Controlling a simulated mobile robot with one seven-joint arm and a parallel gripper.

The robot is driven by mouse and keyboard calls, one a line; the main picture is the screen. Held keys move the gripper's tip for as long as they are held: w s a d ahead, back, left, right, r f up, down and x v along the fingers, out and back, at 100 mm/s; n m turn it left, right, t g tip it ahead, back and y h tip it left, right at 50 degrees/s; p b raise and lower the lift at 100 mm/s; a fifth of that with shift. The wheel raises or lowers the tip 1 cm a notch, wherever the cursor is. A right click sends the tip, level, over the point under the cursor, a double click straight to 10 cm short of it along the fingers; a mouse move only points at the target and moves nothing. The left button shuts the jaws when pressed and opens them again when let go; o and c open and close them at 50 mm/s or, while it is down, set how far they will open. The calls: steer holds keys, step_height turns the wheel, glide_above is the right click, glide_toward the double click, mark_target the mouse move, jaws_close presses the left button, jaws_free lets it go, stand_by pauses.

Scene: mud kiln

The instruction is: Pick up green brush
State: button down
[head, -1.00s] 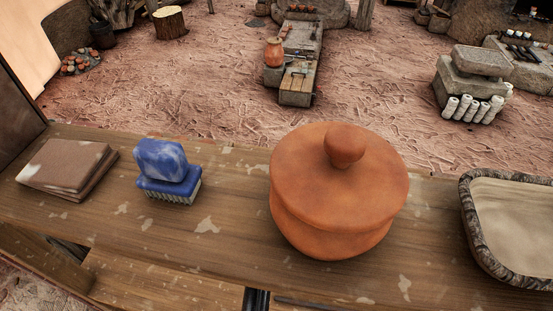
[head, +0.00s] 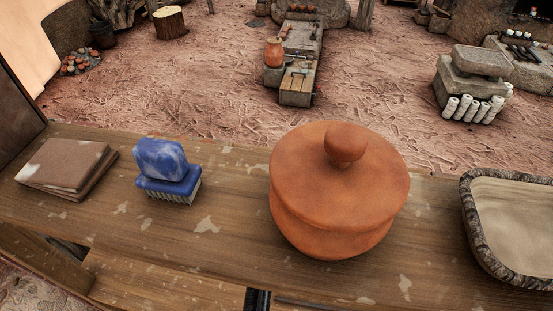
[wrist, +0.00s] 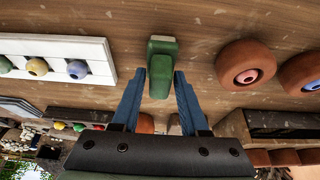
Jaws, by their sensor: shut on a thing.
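The green brush (wrist: 160,75) shows in the wrist view, between the blue fingertips of my gripper (wrist: 160,84). It is a small green block with a paler end pointing away from me. My gripper is shut on it. The wooden surface (wrist: 190,22) lies behind the brush; I cannot tell whether the brush touches it. The head view shows neither my gripper nor the green brush. A blue brush (head: 165,172) with pale bristles stands on the wooden bench (head: 110,222) there.
In the wrist view, a white tray (wrist: 52,44) with coloured balls lies left of the brush, and round terracotta pots (wrist: 246,66) stand to the right. In the head view, the bench holds brown slabs (head: 66,166), a lidded clay pot (head: 338,190) and a rimmed basin (head: 472,222).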

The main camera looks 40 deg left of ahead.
step_height(320, 180, up, 10)
steer(key=shift+r, duration=0.1)
stand_by(0.4)
